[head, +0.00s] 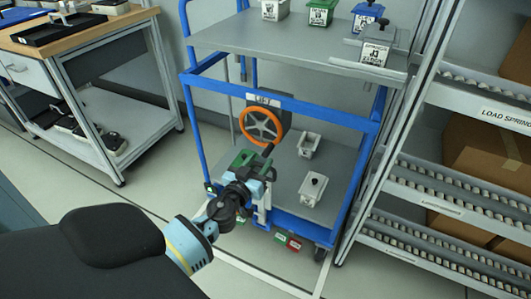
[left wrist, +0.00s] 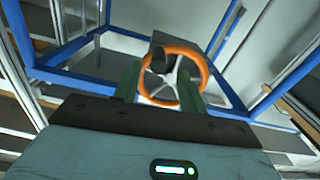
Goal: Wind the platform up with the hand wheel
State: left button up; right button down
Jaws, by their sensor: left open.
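The orange-rimmed hand wheel (head: 262,127) with grey spokes is on the blue frame under a LIFT sign (head: 263,100). A dark knob sticks out from it. My left gripper (head: 257,160) is open, just in front of and below the wheel. In the left wrist view, the wheel (left wrist: 184,47) and its dark knob (left wrist: 160,61) appear between and beyond the two green fingers (left wrist: 160,85). I cannot tell whether the fingers touch the knob. The grey upper platform (head: 255,38) and lower deck (head: 285,180) are within the blue frame. My right gripper is not in view.
Lidded containers, green (head: 322,12) and blue (head: 367,15) among them, stand on the upper platform. A grey box (head: 375,55) sits near its front right corner. Two pale containers (head: 313,189) stand on the lower deck. A roller rack (head: 455,190) is at right, a workbench (head: 85,30) at left.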

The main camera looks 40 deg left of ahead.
aim_at(265, 153)
pick_arm(q)
jog(key=shift+x, duration=2.45)
jog(key=shift+c, duration=0.2)
grip_shut()
